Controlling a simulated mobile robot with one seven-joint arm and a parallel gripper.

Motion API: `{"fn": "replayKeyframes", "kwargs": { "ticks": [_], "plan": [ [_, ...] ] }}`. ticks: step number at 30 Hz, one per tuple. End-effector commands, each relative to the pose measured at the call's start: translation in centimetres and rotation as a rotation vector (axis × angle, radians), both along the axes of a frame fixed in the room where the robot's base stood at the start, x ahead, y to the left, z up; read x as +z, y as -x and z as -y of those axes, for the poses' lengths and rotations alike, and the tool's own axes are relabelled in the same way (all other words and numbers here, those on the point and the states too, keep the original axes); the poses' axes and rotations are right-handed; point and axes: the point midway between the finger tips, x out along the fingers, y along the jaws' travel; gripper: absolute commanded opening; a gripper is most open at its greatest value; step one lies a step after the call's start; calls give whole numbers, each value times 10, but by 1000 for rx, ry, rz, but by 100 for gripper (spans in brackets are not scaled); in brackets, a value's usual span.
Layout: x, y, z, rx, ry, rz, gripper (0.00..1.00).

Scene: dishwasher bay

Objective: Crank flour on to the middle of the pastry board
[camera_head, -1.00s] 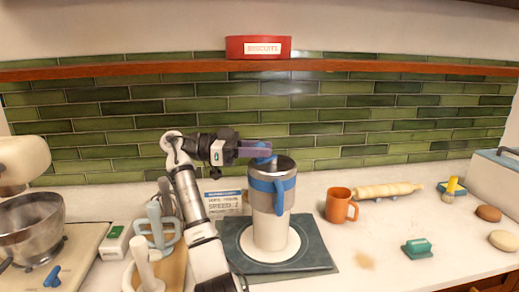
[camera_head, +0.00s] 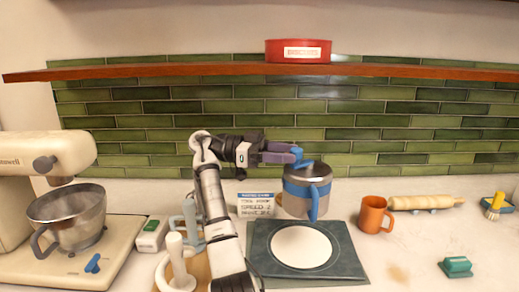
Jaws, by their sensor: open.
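The flour sifter (camera_head: 306,190) has a steel body with blue bands and a blue side handle. It appears upright above the back of the dark pastry board (camera_head: 350,268); what supports it is unclear. A round white patch, apparently flour (camera_head: 301,247), lies in the middle of the board. My gripper (camera_head: 288,154) is open at the top left of the sifter, its purple fingers at the blue crank knob (camera_head: 297,153). I cannot tell whether they touch the knob.
A card (camera_head: 256,204) stands behind the board. An orange mug (camera_head: 372,214) and a rolling pin (camera_head: 425,203) are to the right. A stand mixer (camera_head: 48,160), with its bowl (camera_head: 66,215), is left. A red tin (camera_head: 298,50) sits on the shelf above.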

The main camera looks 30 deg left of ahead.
Motion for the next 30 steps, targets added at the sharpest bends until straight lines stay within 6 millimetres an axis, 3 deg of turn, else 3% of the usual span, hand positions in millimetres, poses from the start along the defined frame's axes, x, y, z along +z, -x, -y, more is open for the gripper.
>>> {"fn": "replayKeyframes", "kwargs": {
  "ticks": [5,12,30],
  "plan": [
    [4,14,-35,8,1,-6,48],
    [4,24,-61,6,1,-6,48],
    [1,32,-83,-3,0,-2,48]
  ]
}}
